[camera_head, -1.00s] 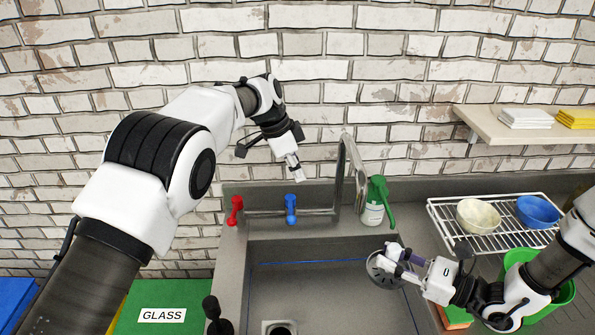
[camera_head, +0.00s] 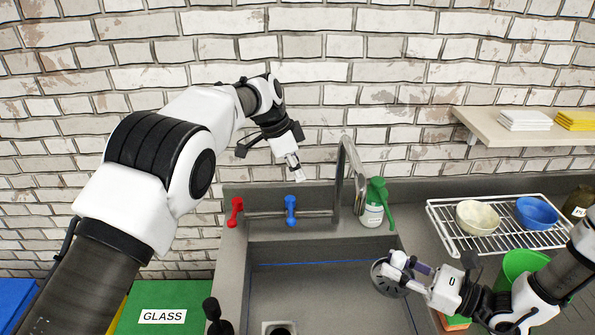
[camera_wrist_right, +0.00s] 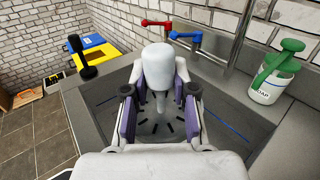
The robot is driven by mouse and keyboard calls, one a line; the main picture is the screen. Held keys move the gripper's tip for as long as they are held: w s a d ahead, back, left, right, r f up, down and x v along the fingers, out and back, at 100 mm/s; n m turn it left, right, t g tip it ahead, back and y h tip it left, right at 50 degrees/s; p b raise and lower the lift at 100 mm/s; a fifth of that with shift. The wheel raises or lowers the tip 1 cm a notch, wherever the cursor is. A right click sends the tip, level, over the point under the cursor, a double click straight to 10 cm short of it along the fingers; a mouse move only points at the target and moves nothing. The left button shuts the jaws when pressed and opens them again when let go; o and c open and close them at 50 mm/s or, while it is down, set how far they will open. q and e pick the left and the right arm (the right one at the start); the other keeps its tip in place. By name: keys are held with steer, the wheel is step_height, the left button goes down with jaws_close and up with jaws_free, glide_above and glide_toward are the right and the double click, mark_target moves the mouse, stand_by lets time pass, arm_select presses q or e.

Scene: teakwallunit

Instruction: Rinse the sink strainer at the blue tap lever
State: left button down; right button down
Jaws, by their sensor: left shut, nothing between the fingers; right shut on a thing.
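The sink strainer (camera_head: 386,281) is a round grey metal disc with dark slots. My right gripper (camera_head: 408,262) is shut on it and holds it, tilted, over the right side of the sink (camera_head: 315,290). In the right wrist view the slotted strainer (camera_wrist_right: 160,133) shows beyond the purple-padded fingers (camera_wrist_right: 158,100). The blue tap lever (camera_head: 291,208) stands left of the tall metal spout (camera_head: 344,165); it also shows in the right wrist view (camera_wrist_right: 188,40). My left gripper (camera_head: 297,172) is shut and empty, above the blue lever and apart from it.
A red lever (camera_head: 235,211) stands left of the blue one. A green-topped soap bottle (camera_head: 374,203) is behind the sink's right corner. A white rack (camera_head: 480,240) with a cream bowl (camera_head: 478,217) and a blue bowl (camera_head: 537,212) is at the right. The sink's middle is clear.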

steer(key=shift+r, duration=0.1)
stand_by(0.4)
steer(key=shift+s+d+r+p, duration=0.1)
steer(key=shift+s+r+p, duration=0.2)
steer(key=shift+p, duration=0.2)
steer(key=s+r+p, duration=0.1)
steer(key=s+d+r+p, duration=0.1)
steer(key=p, duration=0.1)
steer(key=s+r+p, duration=0.1)
steer(key=s, duration=0.1)
steer(key=shift+d+r, duration=0.1)
steer(key=shift+d, duration=0.3)
stand_by(0.4)
